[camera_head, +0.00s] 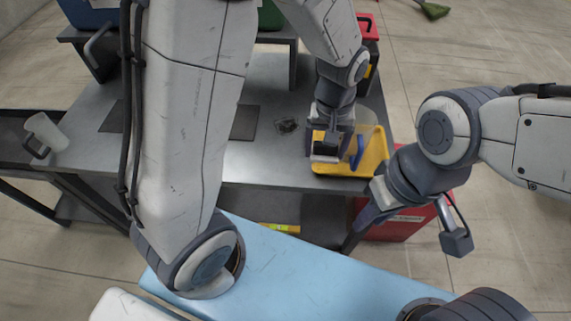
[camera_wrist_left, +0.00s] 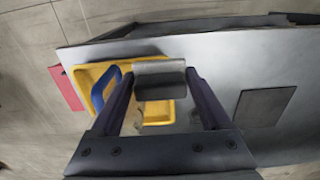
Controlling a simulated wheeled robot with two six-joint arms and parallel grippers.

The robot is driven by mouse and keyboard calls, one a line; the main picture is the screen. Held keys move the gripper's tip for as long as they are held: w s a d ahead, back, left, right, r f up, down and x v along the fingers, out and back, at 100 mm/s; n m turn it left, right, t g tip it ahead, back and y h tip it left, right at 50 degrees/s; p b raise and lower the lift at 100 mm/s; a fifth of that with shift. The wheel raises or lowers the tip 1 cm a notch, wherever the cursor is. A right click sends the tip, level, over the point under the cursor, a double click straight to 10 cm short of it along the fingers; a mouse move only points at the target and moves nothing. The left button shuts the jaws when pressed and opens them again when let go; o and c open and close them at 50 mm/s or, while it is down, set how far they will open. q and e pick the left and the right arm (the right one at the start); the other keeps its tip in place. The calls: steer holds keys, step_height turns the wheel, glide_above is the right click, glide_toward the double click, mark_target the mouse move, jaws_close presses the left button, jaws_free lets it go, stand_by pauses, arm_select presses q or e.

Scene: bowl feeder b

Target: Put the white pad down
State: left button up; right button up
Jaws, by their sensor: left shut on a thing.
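The white pad (camera_head: 325,158) is a small block with a pale face and a dark part. My left gripper (camera_head: 328,148) is shut on it and holds it over the near left part of the yellow tray (camera_head: 350,168). In the left wrist view the pad (camera_wrist_left: 160,66) sits between both fingers of the gripper (camera_wrist_left: 160,84), with part of the tray (camera_wrist_left: 84,76) behind it. I cannot tell if the pad touches the tray. My right gripper (camera_head: 372,207) is right of the table's front edge; its jaw opening is not clear.
A blue handled thing (camera_head: 357,152) stands in the tray, close right of the pad. Dark mats (camera_head: 245,122) and a dark patch (camera_head: 287,126) lie left on the grey table. A red bin (camera_head: 400,222) stands below right.

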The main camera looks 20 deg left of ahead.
arm_select(q)
glide_above(284, 165)
step_height(284, 165, down, 6)
steer(key=shift+w+f, duration=0.1)
steer(key=shift+f, duration=0.05)
steer(key=shift+a+f, duration=0.1)
steer(key=shift+f, duration=1.9)
steer(key=shift+f, duration=0.1)
steer(key=shift+f, duration=0.15)
steer(key=o, duration=1.3)
